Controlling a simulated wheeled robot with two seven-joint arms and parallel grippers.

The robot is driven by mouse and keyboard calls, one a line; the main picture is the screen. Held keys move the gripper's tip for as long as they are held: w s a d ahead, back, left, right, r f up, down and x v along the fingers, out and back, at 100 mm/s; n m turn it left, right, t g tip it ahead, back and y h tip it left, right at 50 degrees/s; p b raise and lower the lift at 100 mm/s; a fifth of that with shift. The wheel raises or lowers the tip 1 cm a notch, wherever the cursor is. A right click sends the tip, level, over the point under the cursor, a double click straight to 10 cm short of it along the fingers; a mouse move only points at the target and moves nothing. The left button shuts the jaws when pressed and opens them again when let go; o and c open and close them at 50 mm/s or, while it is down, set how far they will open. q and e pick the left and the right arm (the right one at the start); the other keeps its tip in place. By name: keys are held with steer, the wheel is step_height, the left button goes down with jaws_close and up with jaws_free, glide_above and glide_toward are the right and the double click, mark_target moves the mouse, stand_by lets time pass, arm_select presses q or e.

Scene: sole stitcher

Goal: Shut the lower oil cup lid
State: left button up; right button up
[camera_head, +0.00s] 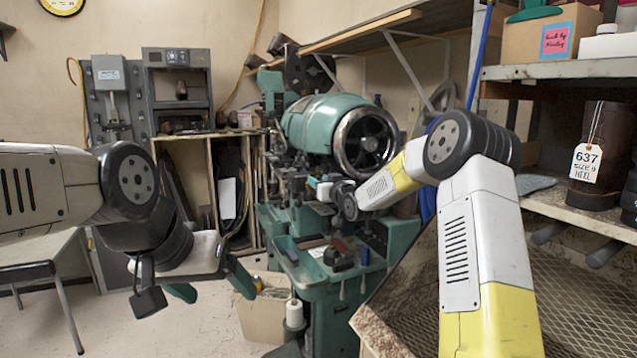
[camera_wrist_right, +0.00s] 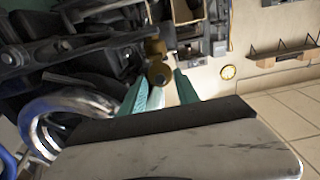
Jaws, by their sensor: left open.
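The green stitching machine (camera_head: 322,125) stands in the middle of the head view. The right wrist view shows two small round brass-coloured parts, a nearer one (camera_wrist_right: 158,72) and another (camera_wrist_right: 154,47) beyond it; they look like oil cups. I cannot tell which is the lower one or how its lid stands. My right gripper (camera_wrist_right: 163,90) is open, its green fingers apart, with the nearer brass part showing between and beyond the tips. Contact cannot be seen. In the head view its tips are hard to make out against the machine. My left gripper (camera_head: 211,285) is open and empty, left of the machine.
A mesh-bottomed bin (camera_head: 590,285) and a shelf (camera_head: 575,205) with a tagged dark cylinder (camera_head: 600,150) stand at the right. A thread cone (camera_head: 294,314) stands by the machine's base. Open floor (camera_head: 215,330) lies below my left gripper.

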mark_target(316, 173)
jaws_close()
steer(key=shift+r, duration=0.15)
steer(key=g, duration=0.1)
steer(key=r+g+h, duration=0.1)
steer(key=shift+w+a+r+g, duration=0.1)
steer(key=shift+w+g, duration=0.2)
steer(key=shift+w, duration=0.05)
steer(key=shift+w+a+r+g+h, duration=0.1)
steer(key=shift+w+r+g+h, duration=0.15)
steer(key=shift+g, duration=0.4)
steer(key=shift+w+a+r+g+h, duration=0.1)
steer(key=shift+w+r+g+h, duration=0.15)
steer(key=shift+g, duration=0.35)
steer(key=shift+w+a+r+g+h, duration=0.15)
steer(key=shift+g+h, duration=0.15)
steer(key=shift+g, duration=0.35)
